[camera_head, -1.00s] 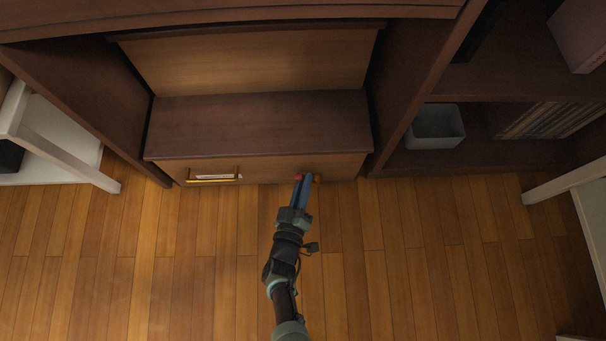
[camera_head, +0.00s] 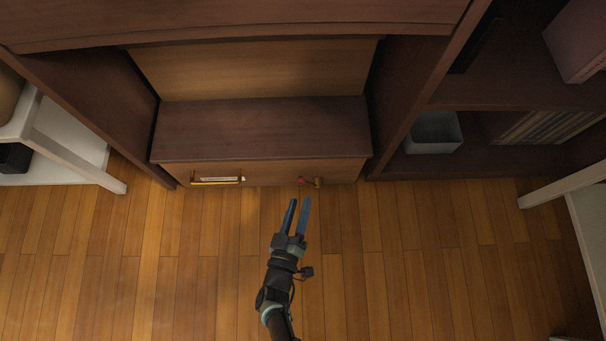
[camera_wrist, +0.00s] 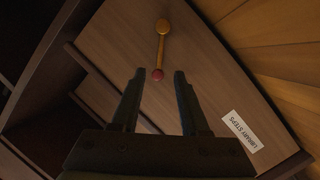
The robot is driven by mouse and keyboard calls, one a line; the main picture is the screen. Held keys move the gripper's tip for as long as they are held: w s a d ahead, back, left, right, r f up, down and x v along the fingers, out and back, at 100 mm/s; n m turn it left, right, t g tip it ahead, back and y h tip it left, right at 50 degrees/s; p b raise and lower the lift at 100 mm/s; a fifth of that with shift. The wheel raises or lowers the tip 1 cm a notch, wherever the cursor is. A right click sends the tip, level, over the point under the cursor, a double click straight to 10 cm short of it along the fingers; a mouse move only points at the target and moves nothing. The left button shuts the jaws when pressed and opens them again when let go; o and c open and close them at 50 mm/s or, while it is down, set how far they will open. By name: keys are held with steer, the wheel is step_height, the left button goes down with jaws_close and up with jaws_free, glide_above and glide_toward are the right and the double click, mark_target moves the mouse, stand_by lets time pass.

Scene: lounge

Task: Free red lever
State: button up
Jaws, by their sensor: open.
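The red lever (camera_head: 303,181) is on the front of a low wooden drawer-like unit, right of its middle. In the wrist view it is a brass arm with a red knob (camera_wrist: 158,75) at one end and a round brass pivot (camera_wrist: 163,27) at the other. My gripper (camera_head: 298,200) is open and empty, in front of the lever and below it in the head view. In the wrist view the red knob shows between the fingertips (camera_wrist: 160,73), beyond them; the fingers do not close on it.
A brass-coloured handle with a pale label (camera_head: 216,180) is on the unit's front at left. The wrist view shows a "LIBRARY STEPS" label (camera_wrist: 240,131). A grey bin (camera_head: 433,132) sits on the right shelf. White furniture stands at both sides. The wooden floor (camera_head: 400,270) in front is clear.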

steer(key=p+v, duration=0.1)
steer(key=v, duration=0.6)
stand_by(0.4)
